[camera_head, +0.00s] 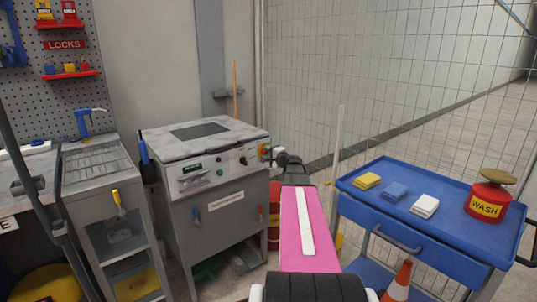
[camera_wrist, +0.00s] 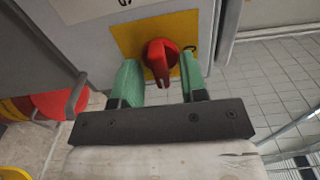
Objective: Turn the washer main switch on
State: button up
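The washer (camera_head: 212,190) is a grey cabinet with a sloped control panel, left of centre in the head view. Its main switch (camera_wrist: 160,58) is a red rotary knob on a yellow plate (camera_wrist: 124,38) in the wrist view; its grip points toward my gripper's palm, slightly right. In the head view the yellow plate shows small at the washer's right edge (camera_head: 265,153). My gripper (camera_wrist: 160,76) is open, with one green finger on each side of the knob and visible gaps on both sides. The plate's marking is partly cut off.
A blue cart (camera_head: 430,222) with coloured cloths and a red WASH can (camera_head: 487,200) stands at the right. A wire mesh fence (camera_head: 390,80) is behind. A grey sink cabinet (camera_head: 100,180) stands at the left. A red container (camera_wrist: 62,103) is below the switch.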

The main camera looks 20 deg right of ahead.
jog(key=v, duration=1.1)
dwell(0.5)
jog(key=s+a+f+n+g+y, duration=0.1)
jog(key=s+a+f+n+g, duration=0.1)
jog(key=a+f+n+g, duration=0.65)
jog(key=s+a+f+m+g+y, duration=0.15)
jog(key=a+f, duration=0.35)
jog(key=a, duration=0.8)
jog(key=s+a+f+n+g+h, duration=0.3)
jog(key=s+a+f+n, duration=0.1)
jog(key=s, duration=0.3)
jog(key=s+a+f+n+g+h, duration=0.4)
jog(key=s+a+f, duration=0.2)
jog(key=s, duration=0.1)
jog(key=shift+s+f, duration=0.3)
jog(key=shift+s, duration=0.05)
